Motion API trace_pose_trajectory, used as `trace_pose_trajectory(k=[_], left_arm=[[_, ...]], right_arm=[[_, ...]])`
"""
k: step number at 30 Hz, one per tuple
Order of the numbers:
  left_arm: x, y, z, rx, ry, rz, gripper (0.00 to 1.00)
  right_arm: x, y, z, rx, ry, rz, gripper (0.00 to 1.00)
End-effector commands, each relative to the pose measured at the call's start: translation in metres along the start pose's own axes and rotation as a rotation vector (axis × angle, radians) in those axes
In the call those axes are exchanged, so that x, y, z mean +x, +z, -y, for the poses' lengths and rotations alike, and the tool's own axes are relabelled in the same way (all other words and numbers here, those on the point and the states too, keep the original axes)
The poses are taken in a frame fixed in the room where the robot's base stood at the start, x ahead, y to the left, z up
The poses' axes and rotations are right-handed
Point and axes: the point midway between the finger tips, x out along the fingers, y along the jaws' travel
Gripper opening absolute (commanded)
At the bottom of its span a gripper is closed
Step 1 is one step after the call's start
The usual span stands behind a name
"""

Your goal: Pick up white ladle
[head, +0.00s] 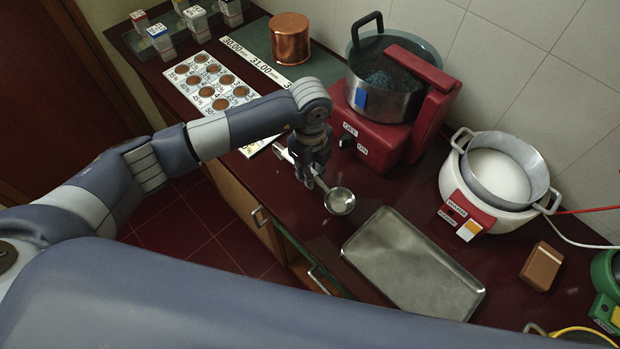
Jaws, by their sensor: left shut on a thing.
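The white ladle (340,202) shows in the head view, its small round bowl at the lower right and its pale handle running up and left. My left gripper (314,178) is shut on the ladle's handle, between the handle's end and the bowl. The fingers hide part of the handle. The ladle is over the dark red counter (385,180), left of the metal tray; I cannot tell whether its bowl touches the counter. My right gripper is not in view.
A metal tray (413,265) lies to the right. Behind are a red heater (385,139) with a steel pot (385,98), a white cooker (480,188) and a copper pot (290,40). A brown block (541,266) sits at the right.

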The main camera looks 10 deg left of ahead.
Motion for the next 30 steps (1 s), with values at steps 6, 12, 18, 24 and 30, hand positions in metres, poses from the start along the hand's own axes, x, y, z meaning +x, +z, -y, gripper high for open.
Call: trace_pose_trajectory(k=[6, 12, 18, 24, 30], left_arm=[[-0.004, -0.040, -0.019, 0.008, -0.003, -0.002, 0.00], [-0.009, -0.086, -0.042, 0.008, -0.004, -0.003, 0.00], [-0.015, -0.121, -0.060, 0.005, -0.003, -0.002, 0.00], [-0.018, -0.139, -0.069, 0.002, -0.001, -0.001, 0.00], [-0.019, -0.143, -0.072, 0.000, -0.001, 0.001, 0.00]], right_arm=[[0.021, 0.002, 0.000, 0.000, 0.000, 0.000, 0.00], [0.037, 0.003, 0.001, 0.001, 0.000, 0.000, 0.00], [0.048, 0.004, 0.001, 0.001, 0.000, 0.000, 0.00], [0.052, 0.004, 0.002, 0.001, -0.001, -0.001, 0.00], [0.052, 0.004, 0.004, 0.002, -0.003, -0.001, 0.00]])
